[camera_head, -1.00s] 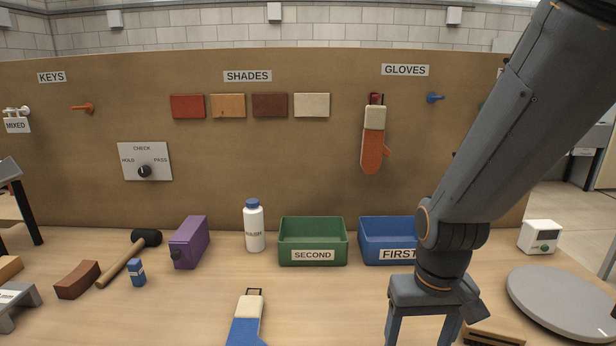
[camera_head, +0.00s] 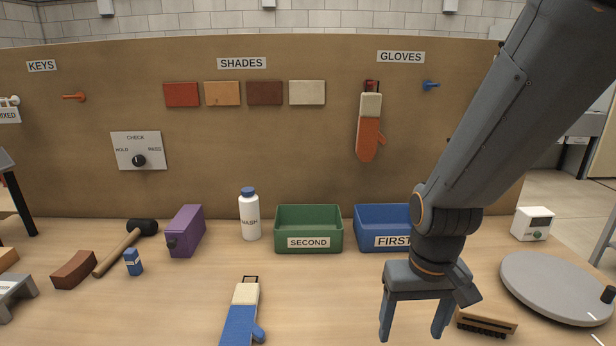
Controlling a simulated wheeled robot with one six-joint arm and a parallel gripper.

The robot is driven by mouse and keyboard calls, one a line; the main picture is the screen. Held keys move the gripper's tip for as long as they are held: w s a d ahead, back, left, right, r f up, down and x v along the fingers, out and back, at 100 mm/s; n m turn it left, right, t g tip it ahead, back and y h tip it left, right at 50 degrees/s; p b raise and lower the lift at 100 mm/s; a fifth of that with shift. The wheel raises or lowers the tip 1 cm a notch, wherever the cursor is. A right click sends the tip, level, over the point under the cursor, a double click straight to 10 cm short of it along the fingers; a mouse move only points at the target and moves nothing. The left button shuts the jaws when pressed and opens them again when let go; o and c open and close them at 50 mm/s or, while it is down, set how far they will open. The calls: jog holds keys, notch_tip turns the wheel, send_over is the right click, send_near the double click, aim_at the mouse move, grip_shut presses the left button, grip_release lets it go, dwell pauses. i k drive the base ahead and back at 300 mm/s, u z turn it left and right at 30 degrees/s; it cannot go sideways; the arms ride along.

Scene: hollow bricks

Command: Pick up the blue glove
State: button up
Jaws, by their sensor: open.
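The blue glove (camera_head: 239,324) lies on the table at the front, left of centre. It has a cream cuff and a dark wire loop at its far end. Its front end is cut off by the bottom edge of the view. My gripper (camera_head: 413,332) is to the right of the glove, pointing down, with its two fingers apart and nothing between them. It is clearly apart from the glove.
A brush (camera_head: 486,322) lies just right of my gripper, near a round grey turntable (camera_head: 556,285). Behind stand a blue bin (camera_head: 380,228), a green bin (camera_head: 309,229), a white bottle (camera_head: 250,215) and a purple box (camera_head: 186,231). An orange glove (camera_head: 368,137) hangs on the board. Table between glove and gripper is clear.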

aim_at(240, 327)
jog(key=z, duration=0.05)
jog(key=k, duration=0.5)
jog(key=z, duration=2.3)
jog(key=k, duration=1.15)
jog(key=u, duration=1.3)
